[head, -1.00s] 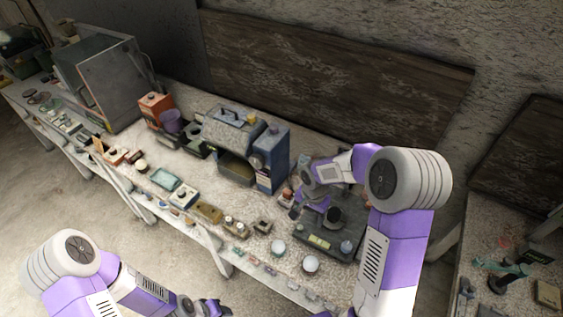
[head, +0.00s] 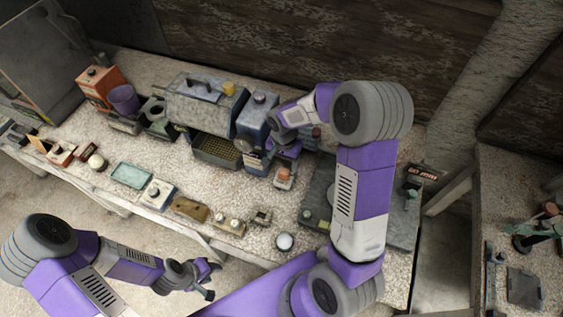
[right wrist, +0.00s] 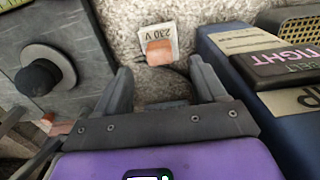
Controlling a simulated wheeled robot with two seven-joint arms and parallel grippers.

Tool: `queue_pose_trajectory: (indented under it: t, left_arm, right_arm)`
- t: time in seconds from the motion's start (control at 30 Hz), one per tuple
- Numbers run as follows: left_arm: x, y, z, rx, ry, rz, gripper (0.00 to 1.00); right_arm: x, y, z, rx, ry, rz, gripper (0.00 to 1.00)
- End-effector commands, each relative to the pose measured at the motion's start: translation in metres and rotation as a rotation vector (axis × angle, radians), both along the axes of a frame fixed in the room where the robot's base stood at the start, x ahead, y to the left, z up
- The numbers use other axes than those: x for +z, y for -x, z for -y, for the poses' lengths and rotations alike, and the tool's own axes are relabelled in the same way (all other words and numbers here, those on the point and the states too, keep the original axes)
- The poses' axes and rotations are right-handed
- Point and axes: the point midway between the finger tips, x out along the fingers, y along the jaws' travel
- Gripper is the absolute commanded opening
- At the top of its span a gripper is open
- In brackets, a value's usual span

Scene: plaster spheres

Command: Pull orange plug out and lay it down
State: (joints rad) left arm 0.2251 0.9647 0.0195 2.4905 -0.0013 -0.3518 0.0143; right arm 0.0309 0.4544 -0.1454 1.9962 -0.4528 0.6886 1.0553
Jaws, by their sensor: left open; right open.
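The orange plug (right wrist: 158,52) sits in a white socket block (right wrist: 150,38) marked "230 V", with a dark cable by it. In the head view the plug (head: 284,172) shows on the bench, right of the blue box. My right gripper (right wrist: 161,75) is open and empty. Its two fingers point toward the plug, one to each side in the picture, with the plug a little beyond the tips. It also shows in the head view (head: 281,158), partly hidden by its own wrist. My left gripper (head: 208,281) is open and empty, low in front of the bench.
The blue box (head: 255,122) stands close beside my right gripper. A dark plate with a black knob (right wrist: 38,78) lies on the other side. Bare bench (head: 225,185) lies before the grey machine.

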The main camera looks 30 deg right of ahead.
Motion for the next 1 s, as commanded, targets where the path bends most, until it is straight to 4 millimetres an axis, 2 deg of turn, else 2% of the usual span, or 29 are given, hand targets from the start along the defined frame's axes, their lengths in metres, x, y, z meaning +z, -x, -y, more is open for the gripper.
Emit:
queue_pose_trajectory:
  t: [0.5,0.63,0.9,1.0]
  left_arm:
    - [-0.006,0.000,0.000,-0.001,0.000,0.000,0.43]
    - [-0.007,0.000,0.000,-0.001,0.000,0.000,0.43]
    - [-0.007,0.000,0.000,-0.001,0.000,0.000,0.43]
    - [-0.007,0.000,0.000,0.000,0.000,0.000,0.43]
  right_arm:
    - [-0.066,0.001,0.000,0.000,0.000,-0.004,0.70]
    - [-0.073,0.000,0.000,0.000,0.001,-0.001,0.70]
    - [-0.074,0.000,0.000,0.000,0.000,0.000,0.70]
    - [-0.074,0.000,0.000,0.000,0.000,0.000,0.55]
